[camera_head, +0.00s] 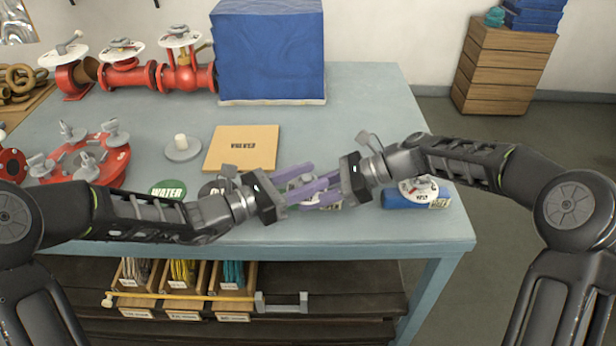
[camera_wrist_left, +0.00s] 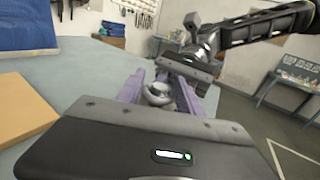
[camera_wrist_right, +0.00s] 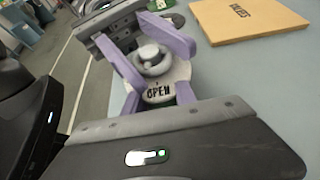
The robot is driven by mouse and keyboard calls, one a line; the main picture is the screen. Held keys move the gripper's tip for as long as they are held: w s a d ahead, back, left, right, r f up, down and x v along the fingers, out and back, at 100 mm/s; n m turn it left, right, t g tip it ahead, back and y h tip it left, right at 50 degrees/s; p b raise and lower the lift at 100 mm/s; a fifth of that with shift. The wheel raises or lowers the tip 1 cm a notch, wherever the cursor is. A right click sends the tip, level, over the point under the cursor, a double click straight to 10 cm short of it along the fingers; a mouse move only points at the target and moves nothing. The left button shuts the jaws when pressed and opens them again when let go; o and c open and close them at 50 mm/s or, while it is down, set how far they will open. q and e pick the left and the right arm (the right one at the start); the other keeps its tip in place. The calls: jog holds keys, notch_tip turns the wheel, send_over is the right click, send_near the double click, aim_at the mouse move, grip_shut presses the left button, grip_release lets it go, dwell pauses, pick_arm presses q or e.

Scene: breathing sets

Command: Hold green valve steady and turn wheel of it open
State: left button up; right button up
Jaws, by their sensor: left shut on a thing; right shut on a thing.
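The green valve (camera_head: 306,181) is at the front of the table, between my two grippers and mostly covered by their purple fingers. Its grey round wheel (camera_wrist_right: 150,60) sits above a pale plate marked OPEN (camera_wrist_right: 162,88) in the right wrist view. A little green shows under that plate. The wheel also shows in the left wrist view (camera_wrist_left: 159,95). My left gripper (camera_head: 298,191) reaches in from the left and is shut on the valve. My right gripper (camera_head: 322,193) faces it from the right, also shut on the valve. Exact finger contacts are hard to see.
A blue valve (camera_head: 405,196) lies just right of my right gripper. A tan VALVES board (camera_head: 242,147), a green WATER disc (camera_head: 167,188) and a dark disc (camera_head: 213,188) lie behind and left. Red pipework (camera_head: 130,76) and a blue block (camera_head: 268,50) stand farther back. The table's right rear is clear.

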pick_arm(q)
jog(key=shift+r+n+t+y, duration=0.1)
jog(key=shift+n+t+y, duration=0.2)
jog(key=shift+t, duration=0.1)
jog(key=n+t+y, duration=0.2)
jog(key=n+t, duration=0.1)
jog(key=shift+d+t+y, duration=0.15)
jog(key=shift+t+y, duration=0.25)
jog(key=shift+n+t+y, duration=0.9)
jog(key=shift+n+y, duration=0.2)
jog(key=shift+y, duration=0.4)
jog(key=o, duration=1.1)
jog(key=shift+a, duration=0.2)
jog(key=shift+d+r, duration=0.1)
jog(key=shift+d, duration=0.05)
